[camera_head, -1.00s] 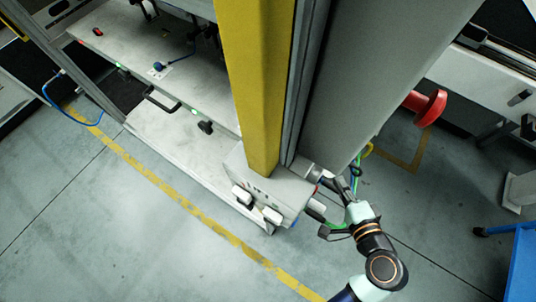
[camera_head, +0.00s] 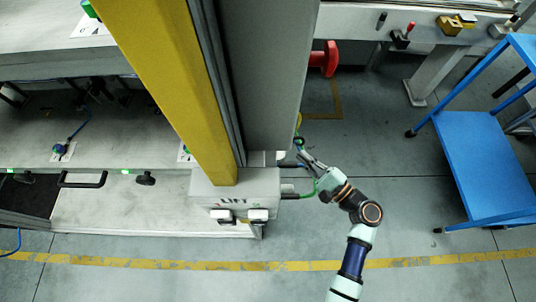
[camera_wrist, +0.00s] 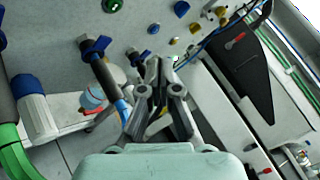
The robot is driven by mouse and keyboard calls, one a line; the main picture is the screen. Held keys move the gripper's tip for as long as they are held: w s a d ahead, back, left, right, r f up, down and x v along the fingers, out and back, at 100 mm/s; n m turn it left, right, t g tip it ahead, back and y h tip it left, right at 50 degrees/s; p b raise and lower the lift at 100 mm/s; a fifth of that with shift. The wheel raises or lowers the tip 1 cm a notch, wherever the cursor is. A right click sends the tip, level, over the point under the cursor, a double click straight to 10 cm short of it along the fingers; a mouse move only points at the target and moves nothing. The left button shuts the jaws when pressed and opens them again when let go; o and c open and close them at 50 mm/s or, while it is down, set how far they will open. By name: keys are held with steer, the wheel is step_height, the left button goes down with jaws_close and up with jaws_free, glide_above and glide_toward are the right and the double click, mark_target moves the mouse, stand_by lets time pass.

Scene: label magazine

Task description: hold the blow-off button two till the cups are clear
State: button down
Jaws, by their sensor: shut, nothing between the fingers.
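My gripper (camera_wrist: 160,68) is shut and empty in the wrist view. Its fingertips point toward a pale panel (camera_wrist: 140,20) with a green knob (camera_wrist: 111,5), blue knobs (camera_wrist: 181,8) and blue-handled valves (camera_wrist: 96,47). I cannot tell which, if any, is blow-off button two. I cannot tell whether the fingertips touch the panel. In the head view my gripper (camera_head: 303,154) is small, beside the lower end of the grey column (camera_head: 268,80). No suction cups can be made out in either view.
A yellow post (camera_head: 165,80) rises from a box marked LIFT (camera_head: 235,190). A red handwheel (camera_head: 325,58) stands out right of the column. A blue cart (camera_head: 480,160) is at the right. Hoses and a green-sleeved pipe (camera_wrist: 14,158) run near the gripper. The floor in front is clear.

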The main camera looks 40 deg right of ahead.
steer(key=w+a, duration=0.4)
steer(key=a, duration=0.1)
steer(key=shift+a, duration=0.15)
steer(key=shift+p, duration=0.3)
stand_by(1.1)
steer(key=shift+w+a, duration=0.25)
steer(key=shift+a, duration=0.1)
steer(key=shift+w+a, duration=0.25)
steer(key=shift+a, duration=0.05)
stand_by(3.6)
steer(key=shift+s+d, duration=0.5)
steer(key=shift+d, duration=0.15)
steer(key=shift+s+d, duration=0.75)
steer(key=shift+d, duration=0.25)
steer(key=shift+s+d, duration=0.75)
steer(key=shift+d, duration=0.25)
